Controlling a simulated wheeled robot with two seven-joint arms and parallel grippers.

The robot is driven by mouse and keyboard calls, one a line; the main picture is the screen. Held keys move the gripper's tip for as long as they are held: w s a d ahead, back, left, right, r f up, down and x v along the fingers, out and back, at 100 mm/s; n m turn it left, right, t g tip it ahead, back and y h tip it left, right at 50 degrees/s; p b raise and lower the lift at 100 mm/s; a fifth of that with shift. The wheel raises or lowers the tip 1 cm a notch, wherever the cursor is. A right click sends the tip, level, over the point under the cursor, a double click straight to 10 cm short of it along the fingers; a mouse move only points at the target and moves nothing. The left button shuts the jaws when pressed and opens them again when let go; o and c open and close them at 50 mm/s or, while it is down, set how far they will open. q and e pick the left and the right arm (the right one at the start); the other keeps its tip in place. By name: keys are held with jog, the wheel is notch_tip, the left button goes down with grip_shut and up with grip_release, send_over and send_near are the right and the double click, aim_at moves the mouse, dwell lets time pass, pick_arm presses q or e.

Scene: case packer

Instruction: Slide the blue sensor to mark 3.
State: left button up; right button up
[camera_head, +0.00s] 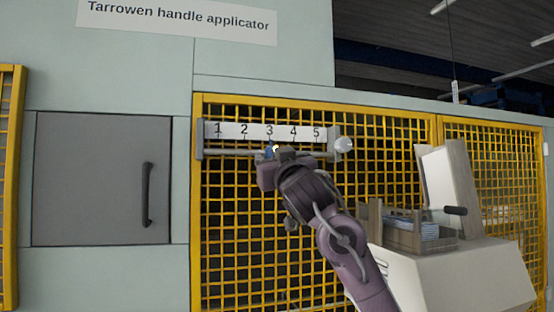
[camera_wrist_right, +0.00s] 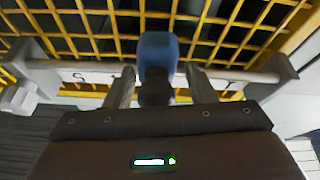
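A white scale plate (camera_head: 230,131) marked 1 to 5 sits above a grey rail (camera_head: 225,153) on the yellow mesh guard. The blue sensor (camera_head: 268,152) is on the rail about under mark 3, mostly hidden by my right gripper (camera_head: 273,155). In the right wrist view the blue sensor (camera_wrist_right: 158,52) stands between the two fingers of my right gripper (camera_wrist_right: 158,88), with a visible gap at each side, so the fingers look open around it. The wrist view does not show clearly which mark it is at. My left gripper is not in view.
A pale round knob (camera_head: 344,145) is at the rail's right end. A grey door (camera_head: 90,180) with a dark handle (camera_head: 148,194) is at left. A beige console (camera_head: 460,275) with a wooden crate (camera_head: 390,236) stands at lower right.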

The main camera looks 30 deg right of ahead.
jog(key=shift+s+a+f+b, duration=0.1)
jog(key=shift+s+f+b, duration=0.1)
jog(key=shift+s+b, duration=0.15)
jog(key=b+v, duration=0.4)
jog(key=v, duration=0.3)
jog(key=shift+a, duration=0.1)
